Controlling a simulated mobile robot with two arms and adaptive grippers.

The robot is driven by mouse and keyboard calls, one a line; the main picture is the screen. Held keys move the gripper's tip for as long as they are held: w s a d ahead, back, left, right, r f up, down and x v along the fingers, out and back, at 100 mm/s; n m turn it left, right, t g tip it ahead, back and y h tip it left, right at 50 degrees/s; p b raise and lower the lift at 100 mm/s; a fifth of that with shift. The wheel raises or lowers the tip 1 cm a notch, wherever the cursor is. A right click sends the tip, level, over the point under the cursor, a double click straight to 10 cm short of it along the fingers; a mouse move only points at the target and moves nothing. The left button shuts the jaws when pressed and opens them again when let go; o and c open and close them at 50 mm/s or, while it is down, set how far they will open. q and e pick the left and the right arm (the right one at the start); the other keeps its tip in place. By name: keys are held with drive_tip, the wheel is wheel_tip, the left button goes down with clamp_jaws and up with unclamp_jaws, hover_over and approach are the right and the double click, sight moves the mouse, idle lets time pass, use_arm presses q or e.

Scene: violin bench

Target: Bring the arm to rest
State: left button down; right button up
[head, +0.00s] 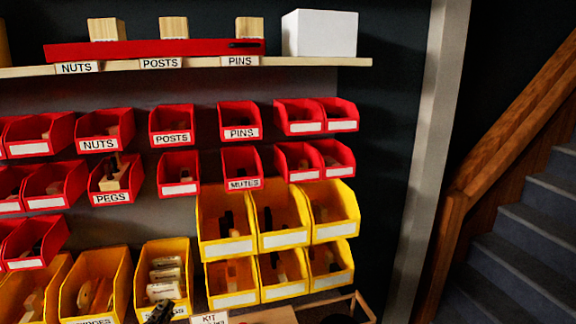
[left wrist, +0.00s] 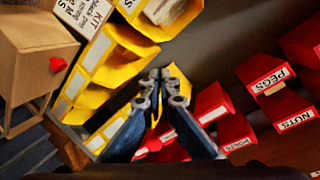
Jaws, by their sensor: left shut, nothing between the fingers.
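My left gripper (head: 160,311) shows only as a dark tip at the bottom edge of the head view, in front of a yellow bin of pale rolled pieces (head: 163,285). In the left wrist view its two blue-grey fingers (left wrist: 160,80) come together at the tips, shut and empty, with the bins beyond them. The rest of the left arm is out of the head view. My right gripper is in neither view.
Red bins (head: 239,121) and yellow bins (head: 227,246) hang in rows on the wall. A shelf (head: 310,62) above holds a white box (head: 320,33) and wooden blocks. A cardboard box (left wrist: 40,45) shows in the wrist view. Stairs (head: 520,240) with a wooden rail are at right.

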use_arm(q)
drive_tip(key=s+d+f+n+g+h, duration=0.1)
drive_tip(key=s+d+f+n+g, duration=0.15)
drive_tip(key=s+f+g, duration=0.7)
drive_tip(key=s+d+f+n+g+h, duration=0.15)
drive_tip(key=s+d+f, duration=0.25)
drive_tip(key=s+f, duration=1.2)
drive_tip(key=s+f+g, duration=0.1)
drive_tip(key=s+f, duration=0.2)
drive_tip(key=f, duration=0.8)
drive_tip(key=s+f+g, duration=0.1)
drive_tip(key=s+f, duration=0.2)
drive_tip(key=f, duration=0.8)
drive_tip(key=s+a+f+g, duration=0.1)
drive_tip(key=s+a+f, duration=0.2)
drive_tip(key=s+f, duration=1.2)
drive_tip(key=shift+s+a+f+y, duration=0.25)
drive_tip(key=shift+s+y, duration=0.2)
drive_tip(key=shift+s, duration=0.6)
